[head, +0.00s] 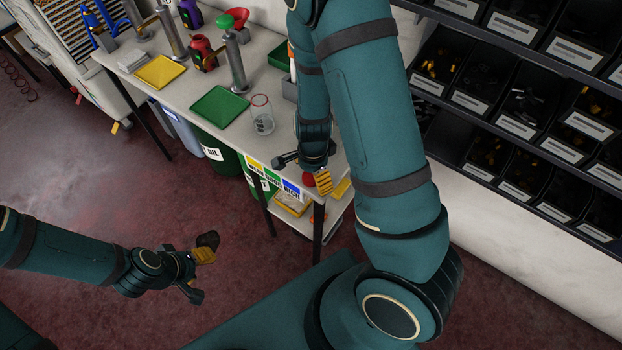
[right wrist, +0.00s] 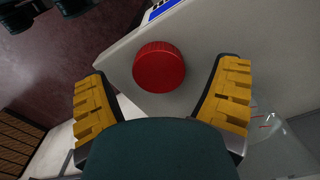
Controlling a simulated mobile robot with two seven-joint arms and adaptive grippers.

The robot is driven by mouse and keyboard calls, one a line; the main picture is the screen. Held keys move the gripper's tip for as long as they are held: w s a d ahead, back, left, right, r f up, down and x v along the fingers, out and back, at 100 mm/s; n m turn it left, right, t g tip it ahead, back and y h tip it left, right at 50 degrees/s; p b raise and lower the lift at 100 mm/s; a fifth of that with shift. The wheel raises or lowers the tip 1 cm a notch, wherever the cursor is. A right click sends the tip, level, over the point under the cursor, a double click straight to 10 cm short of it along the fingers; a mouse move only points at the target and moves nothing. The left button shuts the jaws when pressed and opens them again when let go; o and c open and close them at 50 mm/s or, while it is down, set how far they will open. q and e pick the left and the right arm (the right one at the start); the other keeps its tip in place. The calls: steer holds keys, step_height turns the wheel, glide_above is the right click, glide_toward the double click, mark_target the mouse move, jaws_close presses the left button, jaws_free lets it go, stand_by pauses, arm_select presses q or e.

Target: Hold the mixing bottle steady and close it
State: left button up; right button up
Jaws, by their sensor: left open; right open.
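The mixing bottle, a clear open-topped vessel with a red rim (head: 262,115), stands upright on the table beside the green tray. It shows partly at the right edge of the right wrist view (right wrist: 272,138). A round red ridged lid (right wrist: 159,67) lies on the table near its front corner; in the head view it is mostly hidden by my right gripper (head: 303,170). My right gripper is open above the lid, which appears between its yellow-padded fingers, not gripped. My left gripper (head: 204,268) is open and empty over the floor, away from the table.
The table (head: 195,83) holds a green tray (head: 219,106), a yellow tray (head: 160,72) and several tools toward the back. Bins (head: 219,152) stand beneath it. A shelf rack of dark parts bins (head: 515,125) lines the right wall.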

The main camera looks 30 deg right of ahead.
steer(key=shift+f, duration=0.15)
steer(key=c, duration=0.8)
step_height(320, 180, up, 9)
steer(key=p, duration=0.5)
steer(key=shift+r, duration=0.55)
